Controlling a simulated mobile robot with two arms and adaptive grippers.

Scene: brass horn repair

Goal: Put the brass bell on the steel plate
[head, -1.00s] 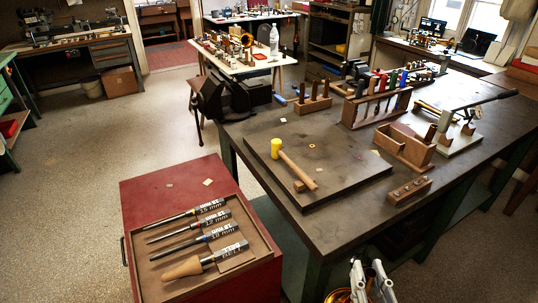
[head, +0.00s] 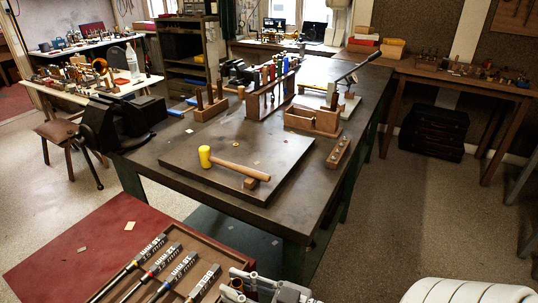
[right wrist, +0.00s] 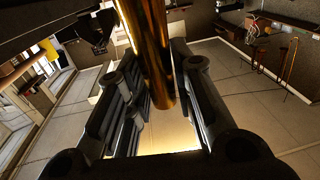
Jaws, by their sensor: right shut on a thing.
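The steel plate (head: 285,152) is a dark, flat slab lying on the workbench. A yellow-headed hammer (head: 228,167) with a wooden handle lies across it. My right gripper (head: 252,286) is at the bottom edge of the head view, in front of the bench and beside the tool drawer. The right wrist view shows the brass bell's shiny golden tube (right wrist: 155,55) between the fingers of my right gripper (right wrist: 152,98), which is shut on it. Most of the bell is hidden or out of frame. My left gripper is not in view.
The workbench (head: 165,152) also bears a wooden tool rack (head: 270,101), a wooden box (head: 313,121) and a vise (head: 122,120). A red cabinet (head: 95,240) with an open drawer of labelled tools stands in front.

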